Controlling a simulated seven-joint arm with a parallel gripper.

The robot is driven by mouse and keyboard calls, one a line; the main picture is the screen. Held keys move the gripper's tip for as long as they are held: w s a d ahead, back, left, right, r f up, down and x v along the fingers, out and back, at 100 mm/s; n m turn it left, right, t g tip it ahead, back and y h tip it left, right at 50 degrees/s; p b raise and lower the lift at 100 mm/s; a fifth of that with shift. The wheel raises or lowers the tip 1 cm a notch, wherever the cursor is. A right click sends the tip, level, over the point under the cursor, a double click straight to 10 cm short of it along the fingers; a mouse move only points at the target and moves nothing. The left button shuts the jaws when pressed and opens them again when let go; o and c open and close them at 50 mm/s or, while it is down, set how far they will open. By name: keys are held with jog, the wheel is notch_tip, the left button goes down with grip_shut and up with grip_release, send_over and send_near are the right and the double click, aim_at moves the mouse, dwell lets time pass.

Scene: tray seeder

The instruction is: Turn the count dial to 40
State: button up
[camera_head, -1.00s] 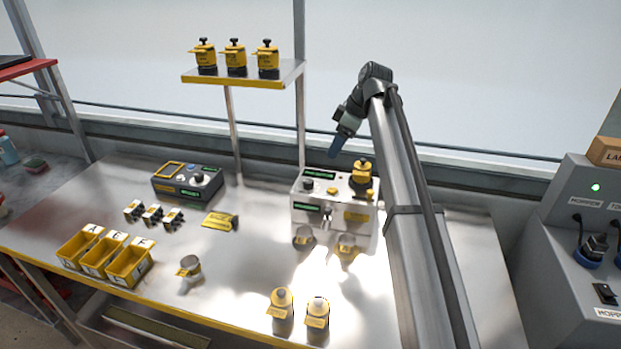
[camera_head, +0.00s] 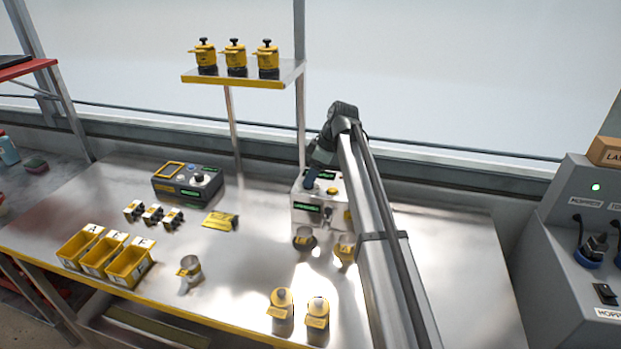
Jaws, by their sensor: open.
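The white seeder machine (camera_head: 305,215) stands at the back of the bench, right of centre, with small green displays on its top and front. In the earlier view a dark round dial shows on its top left; now my gripper (camera_head: 311,186) covers that spot. The gripper is open. The dial's setting and display digits are too small to read.
A dark grey console (camera_head: 187,185) with a knob stands left of the machine. Yellow bins (camera_head: 129,264), small cups (camera_head: 190,268) and yellow-capped bottles (camera_head: 281,305) stand on the bench. A shelf (camera_head: 240,78) with yellow canisters is above. A grey hopper box (camera_head: 575,245) stands at right.

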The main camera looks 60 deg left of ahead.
jog(key=shift+x, duration=1.05)
jog(key=c, duration=1)
